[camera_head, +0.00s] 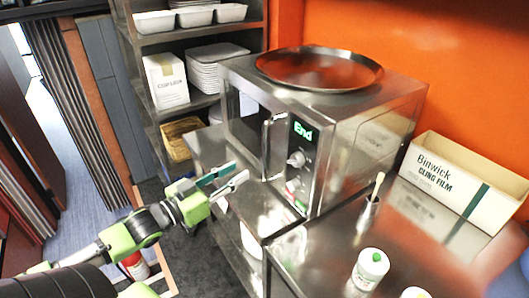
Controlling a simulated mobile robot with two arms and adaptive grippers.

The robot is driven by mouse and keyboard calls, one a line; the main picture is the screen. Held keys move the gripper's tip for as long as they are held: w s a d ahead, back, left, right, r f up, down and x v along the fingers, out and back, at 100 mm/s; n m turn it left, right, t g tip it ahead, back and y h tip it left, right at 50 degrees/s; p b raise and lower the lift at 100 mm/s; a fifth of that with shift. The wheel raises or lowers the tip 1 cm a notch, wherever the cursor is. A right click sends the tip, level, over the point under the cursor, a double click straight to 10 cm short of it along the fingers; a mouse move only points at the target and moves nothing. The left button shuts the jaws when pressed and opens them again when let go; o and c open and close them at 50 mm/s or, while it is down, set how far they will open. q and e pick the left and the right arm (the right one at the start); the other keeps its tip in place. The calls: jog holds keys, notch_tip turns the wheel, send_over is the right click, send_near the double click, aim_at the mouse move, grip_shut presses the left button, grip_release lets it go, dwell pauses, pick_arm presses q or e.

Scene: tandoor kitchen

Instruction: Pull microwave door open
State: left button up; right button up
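The steel microwave (365,140) stands on a metal counter, with a control panel showing a green "End" display (303,131). Its dark-windowed door (243,122) faces left and looks shut. The upright door handle (267,148) is beside the control panel. My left gripper (241,171) is in front of the microwave, just left of and slightly below the handle. Its two fingers are spread apart with nothing between them, and the fingertips point toward the handle. Whether a fingertip touches it I cannot tell. My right gripper is not in view.
A round steel tray (320,68) lies on top of the microwave. A cling film box (460,180), a white bottle (370,268) and a small cup with a brush (368,212) stand on the right counter. Shelves (200,40) with white containers are behind left.

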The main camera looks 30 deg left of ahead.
aim_at(263, 155)
pick_arm(q)
jog(key=w, duration=0.3)
jog(key=w+d, duration=0.1)
jog(key=w, duration=0.2)
jog(key=w+p, duration=0.1)
jog(key=w, duration=0.3)
jog(key=shift+d, duration=0.35)
jog(key=shift+w+d+f, duration=0.1)
jog(key=shift+w+d, duration=0.15)
jog(key=shift+w, duration=0.6)
grip_shut()
